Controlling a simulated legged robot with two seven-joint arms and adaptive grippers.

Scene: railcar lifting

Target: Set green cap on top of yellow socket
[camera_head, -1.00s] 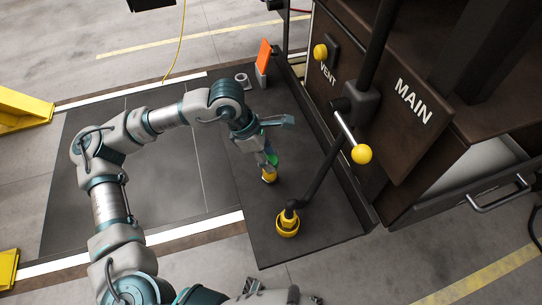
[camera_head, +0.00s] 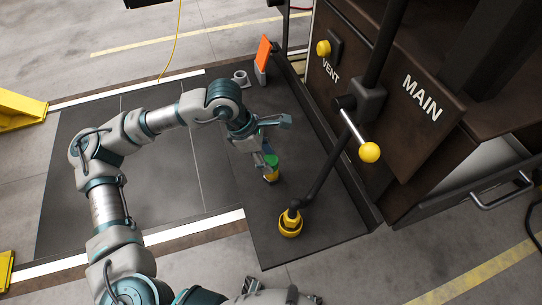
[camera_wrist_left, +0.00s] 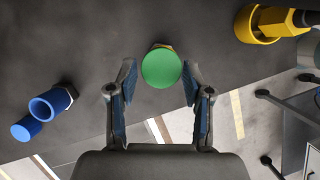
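The yellow socket (camera_head: 271,178) stands on the dark plate in the head view. The green cap (camera_head: 272,160) sits on top of it and looks level. In the left wrist view the green cap (camera_wrist_left: 161,68) is a round disc seen from above, with a bit of the yellow socket (camera_wrist_left: 161,46) showing past its far edge. My left gripper (camera_head: 263,158) is just above and beside the cap. In the wrist view its fingers (camera_wrist_left: 159,82) are spread on either side of the cap, with a gap at the left.
A blue hollow cylinder (camera_wrist_left: 50,103) and a smaller blue piece (camera_wrist_left: 26,128) are at the left of the wrist view. A larger yellow fitting (camera_head: 290,224) with a dark rod stands nearby. The dark cabinet (camera_head: 420,130) with yellow-knobbed levers rises at the right.

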